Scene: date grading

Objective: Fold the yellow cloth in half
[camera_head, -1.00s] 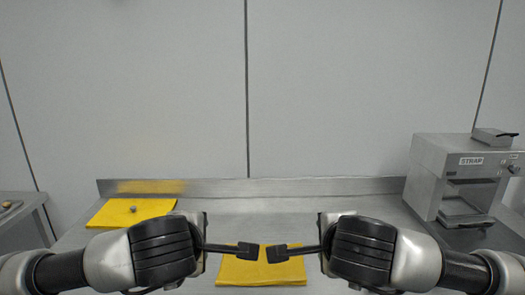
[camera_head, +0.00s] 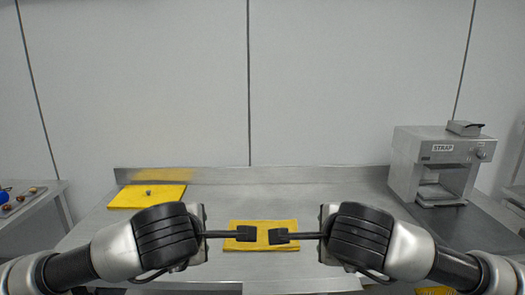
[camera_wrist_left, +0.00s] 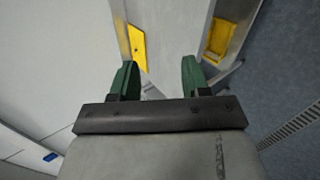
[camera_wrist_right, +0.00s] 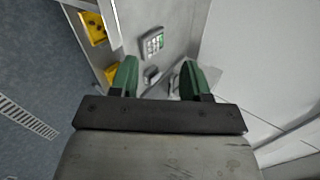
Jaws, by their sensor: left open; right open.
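A small yellow cloth (camera_head: 262,224) lies flat at the middle of the steel bench in the head view. My left gripper (camera_head: 246,233) and right gripper (camera_head: 279,236) appear in front of it, facing each other, and hide part of it. Both are empty; I cannot tell their height above it. In the left wrist view the left fingers (camera_wrist_left: 158,75) stand apart; in the right wrist view the right fingers (camera_wrist_right: 158,75) do too.
A steel machine labelled STRAP (camera_head: 440,160) stands at the bench's right. A low backsplash (camera_head: 300,175) runs along the back. A side table (camera_head: 35,215) with small items is at the left. The bench (camera_head: 340,195) behind my grippers is clear.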

